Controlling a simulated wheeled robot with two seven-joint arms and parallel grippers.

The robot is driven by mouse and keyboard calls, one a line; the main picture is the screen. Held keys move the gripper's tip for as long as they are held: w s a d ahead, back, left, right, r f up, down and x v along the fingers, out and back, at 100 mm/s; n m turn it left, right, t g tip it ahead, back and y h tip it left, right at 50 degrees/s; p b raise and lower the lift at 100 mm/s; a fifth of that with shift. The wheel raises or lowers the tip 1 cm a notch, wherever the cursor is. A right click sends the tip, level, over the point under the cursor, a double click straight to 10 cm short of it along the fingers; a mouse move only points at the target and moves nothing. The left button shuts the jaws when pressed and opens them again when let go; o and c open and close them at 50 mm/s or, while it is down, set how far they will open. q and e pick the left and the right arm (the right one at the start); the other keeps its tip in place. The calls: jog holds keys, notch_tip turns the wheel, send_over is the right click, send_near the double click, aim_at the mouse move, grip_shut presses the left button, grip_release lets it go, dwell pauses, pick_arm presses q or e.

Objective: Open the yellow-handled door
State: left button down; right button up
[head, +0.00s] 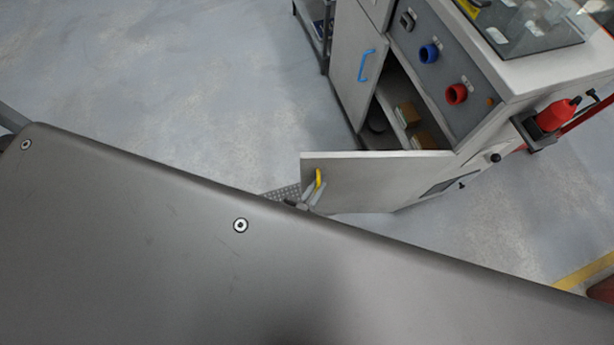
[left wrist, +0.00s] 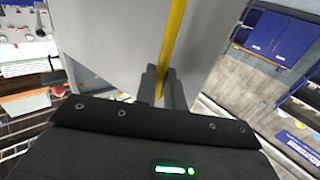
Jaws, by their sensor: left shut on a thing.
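The yellow-handled door (head: 375,180) stands swung open from the white cabinet in the head view. Its yellow handle (head: 319,178) is near the door's free edge. My left gripper (head: 314,190) is at the handle, its fingers shut on it. In the left wrist view the two dark fingers (left wrist: 162,88) close around the lower part of the yellow bar (left wrist: 173,45), with the grey door face (left wrist: 120,45) behind. My right gripper is not in view.
Inside the open cabinet are brown boxes (head: 407,114) on a shelf. A second door with a blue handle (head: 366,65) is on the cabinet's left part. A red bottle (head: 556,115) hangs at its right side. The floor (head: 200,70) to the left is clear.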

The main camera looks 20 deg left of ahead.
pick_arm(q)
jog(key=shift+s+d+r+h, duration=0.15)
jog(key=shift+d+h, duration=0.15)
jog(key=shift+d, duration=0.55)
jog(key=c, duration=1.7)
grip_release()
jog(key=shift+c, duration=0.2)
jog(key=shift+o, duration=1.2)
jog(key=shift+w, duration=0.2)
jog(key=shift+s+a, duration=0.15)
jog(key=shift+a, duration=0.05)
jog(key=v, duration=1)
jog(key=shift+s, duration=0.3)
